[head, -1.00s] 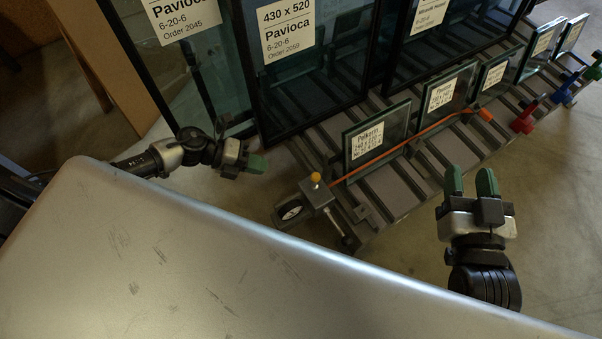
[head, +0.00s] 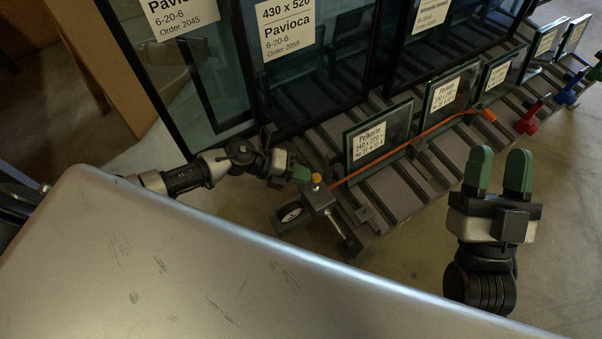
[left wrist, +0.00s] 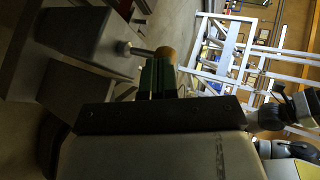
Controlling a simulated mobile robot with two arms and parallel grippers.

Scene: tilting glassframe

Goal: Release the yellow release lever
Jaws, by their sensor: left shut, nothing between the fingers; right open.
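The yellow release lever (head: 316,178) is a small yellow knob on top of a grey clamp block (head: 318,197) with a round dial, at the near end of the rack. My left gripper (head: 302,174) has its green fingers closed with nothing between them, just left of the knob. In the left wrist view the closed fingertips (left wrist: 157,72) are right by the orange-yellow knob (left wrist: 166,54) on its thin stem; I cannot tell whether they touch. My right gripper (head: 501,170) is open and empty, right of the rack.
An orange strap (head: 430,131) runs from the clamp block past small labelled glass panes (head: 380,140) to an orange hook (head: 488,114). Large dark-framed panes (head: 310,60) stand behind. Red (head: 529,120) and blue clamps are at right. A silver surface (head: 190,260) fills the foreground.

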